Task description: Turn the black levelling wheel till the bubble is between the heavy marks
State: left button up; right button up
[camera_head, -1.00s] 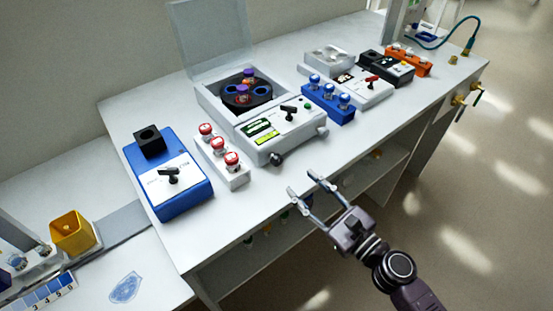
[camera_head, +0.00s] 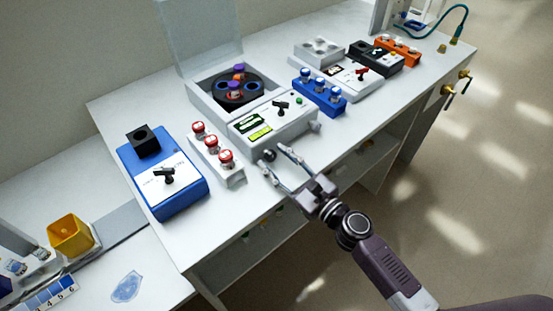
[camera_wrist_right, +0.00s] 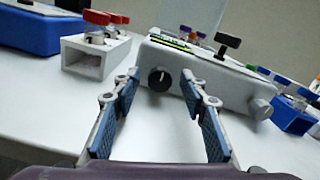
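The black levelling wheel (camera_head: 270,155) is on the front face of the grey-white centrifuge (camera_head: 291,125), near its left corner. It also shows in the right wrist view (camera_wrist_right: 159,79), with a pale mark on its face. A yellow-green level strip (camera_head: 260,133) lies on the sloping panel; its bubble and marks are too small to read. My right gripper (camera_head: 274,158) is open and empty, pointing at the wheel. In the right wrist view its fingers (camera_wrist_right: 160,88) stand on either side of the wheel, apparently short of it. My left gripper is not in view.
A rack of red-capped vials (camera_head: 218,160) stands left of the wheel, close to the gripper. A blue box (camera_head: 165,185) is further left. A grey knob (camera_wrist_right: 261,109) sits at the centrifuge's right corner. A blue vial rack (camera_head: 320,97) stands to the right. The bench in front is clear.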

grip_shut()
jog(key=n+b, duration=0.1)
jog(key=n, duration=0.1)
jog(key=shift+f+n, duration=0.15)
jog(key=shift+n, duration=0.15)
jog(key=n+b, duration=0.1)
jog(key=n, duration=0.2)
grip_release()
jog(key=shift+s, duration=0.1)
